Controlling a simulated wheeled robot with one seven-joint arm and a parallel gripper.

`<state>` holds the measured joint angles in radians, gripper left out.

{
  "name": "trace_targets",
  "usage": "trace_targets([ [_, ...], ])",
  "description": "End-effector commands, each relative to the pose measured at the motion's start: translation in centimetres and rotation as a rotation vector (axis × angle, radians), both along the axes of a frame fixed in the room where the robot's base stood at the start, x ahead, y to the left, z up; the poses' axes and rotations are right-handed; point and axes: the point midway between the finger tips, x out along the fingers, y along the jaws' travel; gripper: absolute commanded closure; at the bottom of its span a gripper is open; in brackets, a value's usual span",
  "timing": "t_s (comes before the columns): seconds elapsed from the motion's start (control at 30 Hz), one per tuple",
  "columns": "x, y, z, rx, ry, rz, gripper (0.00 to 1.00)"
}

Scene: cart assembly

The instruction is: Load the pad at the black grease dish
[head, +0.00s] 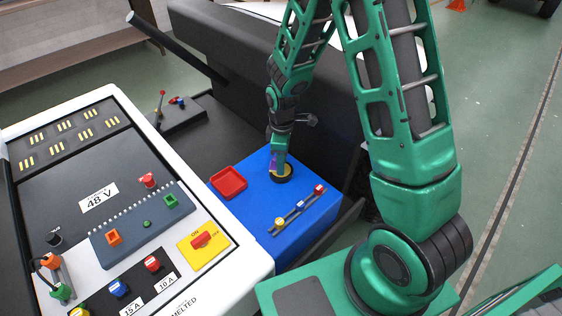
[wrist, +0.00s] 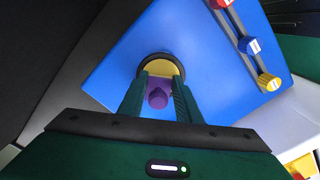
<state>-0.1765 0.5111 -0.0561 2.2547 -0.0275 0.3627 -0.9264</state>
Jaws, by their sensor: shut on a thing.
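The black grease dish (head: 289,176) with yellow grease inside stands on the blue box top. It also shows in the wrist view (wrist: 142,70), just beyond my fingertips. My gripper (head: 278,166) points down at the dish, and in the wrist view my gripper (wrist: 161,88) is shut on a purple piece (wrist: 158,98), which I take to be the pad's holder.
The blue box (head: 245,205) also bears a red tray (head: 229,182) and a rack with red, blue and yellow-ended pieces (head: 300,207). A white-edged control panel (head: 240,262) stands to the left. A dark seat back (head: 225,55) rises behind.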

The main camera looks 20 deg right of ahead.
Motion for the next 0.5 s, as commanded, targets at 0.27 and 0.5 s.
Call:
trace_targets([
  [0.27, -0.1, 0.0, 0.9, 0.000, 0.001, 0.000, 0.94],
  [0.5, 0.0, 0.0, 2.6, 0.000, 0.000, 0.000, 0.94],
])
